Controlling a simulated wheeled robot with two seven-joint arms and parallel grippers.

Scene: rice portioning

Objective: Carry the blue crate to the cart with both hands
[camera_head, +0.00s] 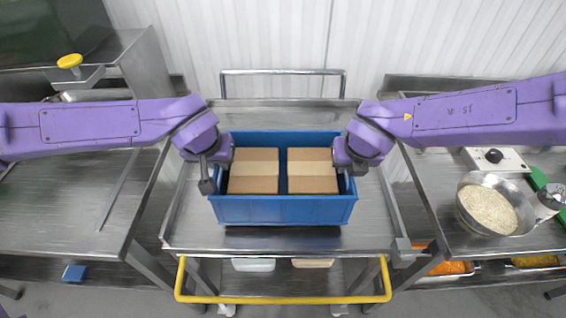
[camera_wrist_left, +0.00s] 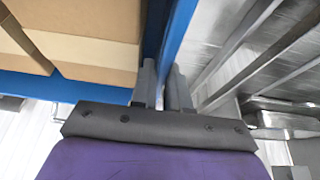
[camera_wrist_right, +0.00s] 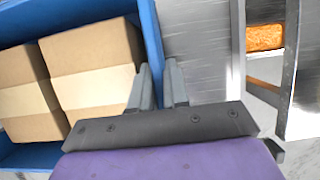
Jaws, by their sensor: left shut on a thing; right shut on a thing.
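The blue crate (camera_head: 284,210) is over the steel top of the cart (camera_head: 375,225) in the head view, with two cardboard boxes (camera_head: 254,170) (camera_head: 312,170) inside. I cannot tell whether its base touches the cart top. My left gripper (camera_head: 210,180) is shut on the crate's left wall; its fingers straddle the blue wall in the left wrist view (camera_wrist_left: 165,85). My right gripper (camera_head: 352,165) is shut on the right wall, and its fingers also show at that wall in the right wrist view (camera_wrist_right: 158,85).
The cart has a yellow handle (camera_head: 283,299) in front and a steel rail at the back. A steel table (camera_head: 70,210) stands at the left. A counter at the right holds a bowl of rice (camera_head: 490,208) and a white scale (camera_head: 497,160).

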